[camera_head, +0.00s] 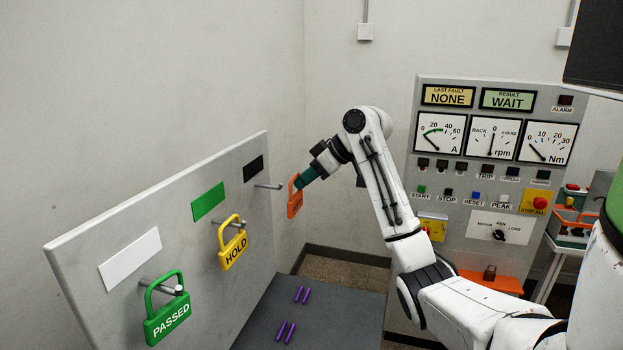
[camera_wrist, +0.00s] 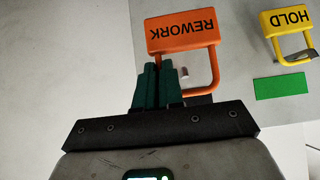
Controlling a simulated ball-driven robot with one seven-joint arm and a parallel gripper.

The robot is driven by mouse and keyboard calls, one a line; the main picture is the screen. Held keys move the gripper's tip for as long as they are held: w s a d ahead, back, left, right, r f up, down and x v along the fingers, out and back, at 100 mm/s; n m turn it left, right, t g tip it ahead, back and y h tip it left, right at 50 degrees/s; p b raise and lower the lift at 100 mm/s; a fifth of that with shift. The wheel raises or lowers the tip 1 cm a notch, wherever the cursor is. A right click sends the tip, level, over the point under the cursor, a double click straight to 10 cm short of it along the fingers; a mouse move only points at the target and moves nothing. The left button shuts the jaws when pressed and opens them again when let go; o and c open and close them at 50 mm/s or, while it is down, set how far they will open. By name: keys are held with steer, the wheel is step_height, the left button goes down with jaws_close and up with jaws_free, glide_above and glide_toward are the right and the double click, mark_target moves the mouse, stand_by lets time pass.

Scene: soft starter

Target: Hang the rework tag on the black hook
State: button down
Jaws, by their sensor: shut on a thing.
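The orange rework tag (camera_head: 295,203) hangs from my gripper (camera_head: 303,181) in the head view, just right of the black hook's tip. My gripper's teal fingers (camera_wrist: 158,85) are shut on one side of the tag's shackle in the wrist view. The tag's REWORK face (camera_wrist: 184,32) appears upside down there. The black hook (camera_head: 268,186) is a bare metal peg below the black label (camera_head: 253,168). Its tip (camera_wrist: 184,72) appears inside the shackle's outline in the wrist view. In the head view, a small gap shows between tip and tag.
The yellow HOLD tag (camera_head: 233,246) hangs below the green label (camera_head: 208,202). The green PASSED tag (camera_head: 167,322) hangs below the white label (camera_head: 130,259). Purple pieces (camera_head: 286,331) lie on the dark table (camera_head: 342,300). A control panel (camera_head: 480,190) stands to the right.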

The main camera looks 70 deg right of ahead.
steer(key=w+f, duration=0.2)
steer(key=w, duration=0.4)
steer(key=shift+w+a, duration=0.3)
stand_by(0.7)
steer(key=shift+f, duration=0.15)
stand_by(0.4)
steer(key=c, duration=1.2)
jaws_free()
steer(key=b+v, duration=0.2)
steer(key=v, duration=0.9)
steer(key=shift+d, duration=0.2)
